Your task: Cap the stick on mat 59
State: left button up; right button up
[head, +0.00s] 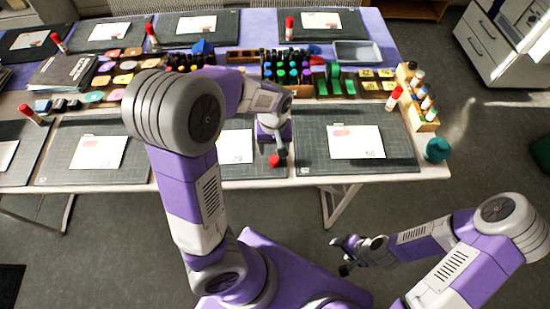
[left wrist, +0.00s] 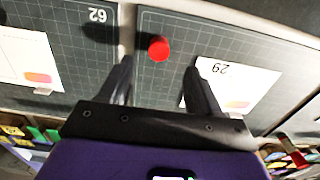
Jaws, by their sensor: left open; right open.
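A small red cap-like piece (head: 273,160) is near the front edge of the middle front mat (head: 262,170). From above it is a round red piece (left wrist: 159,48) on bare mat; whether a stick is under it, I cannot tell. My left gripper (head: 281,156) is open and points down close to it. In the left wrist view the red piece is just beyond the gap between the open fingers (left wrist: 158,66), apart from them. A white card (head: 235,146) lies on this mat. My right gripper (head: 343,257) is open and empty, off the table.
Red-capped glue sticks (head: 289,28) (head: 394,98) stand on other mats and near the wooden rack (head: 425,125). A bottle rack (head: 287,70) and coloured trays fill the table's middle. A teal pot (head: 437,150) stands at the right corner. The right front mat (head: 400,160) is mostly clear.

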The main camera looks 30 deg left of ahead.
aim_at(274, 161)
pick_arm(q)
notch_tip(274, 161, down, 2)
jog(key=shift+f+b, duration=0.2)
jog(key=shift+b, duration=0.3)
jog(key=shift+r, duration=0.1)
notch_tip(274, 161, down, 5)
jog(key=b, duration=0.3)
jog(key=shift+s+f, duration=0.1)
jog(key=shift+f, duration=0.1)
jog(key=shift+r, duration=0.1)
jog(key=c, duration=1.1)
jog(key=shift+d+r, duration=0.1)
